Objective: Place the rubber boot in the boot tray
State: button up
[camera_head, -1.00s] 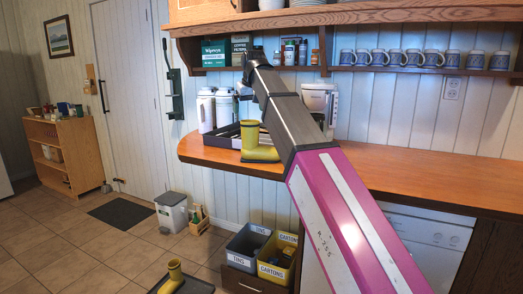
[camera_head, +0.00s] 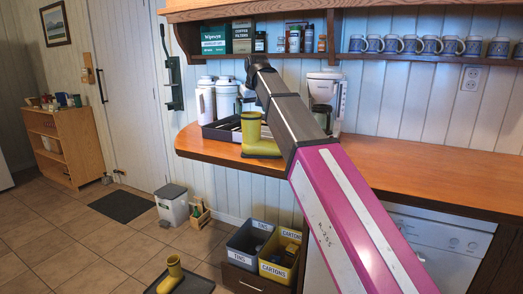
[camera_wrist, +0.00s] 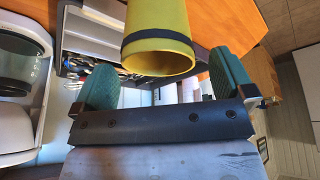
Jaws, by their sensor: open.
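A yellow-green rubber boot (camera_head: 256,138) stands upright on the wooden counter, beside the dark utensil tray (camera_head: 213,134). In the wrist view its round open top, with a dark band, faces me (camera_wrist: 160,45). My gripper (camera_wrist: 164,66) is open, with one green finger on each side of the boot's top. I cannot tell whether either finger touches it. In the head view my gripper is small and dark above the boot. The boot tray (camera_head: 203,285) is a dark tray on the floor at the bottom of the head view. A second yellow boot (camera_head: 171,274) stands in it.
White flasks (camera_head: 206,101) and a coffee maker (camera_head: 328,98) stand close around the boot on the counter. A shelf (camera_head: 400,58) with mugs hangs above. Bins (camera_head: 252,240) stand on the floor below. The counter to the right is clear.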

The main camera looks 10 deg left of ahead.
aim_at(252, 117)
jog(key=x, duration=0.5)
jog(key=shift+d, duration=0.15)
jog(key=shift+r, duration=0.1)
jog(key=c, duration=1.4)
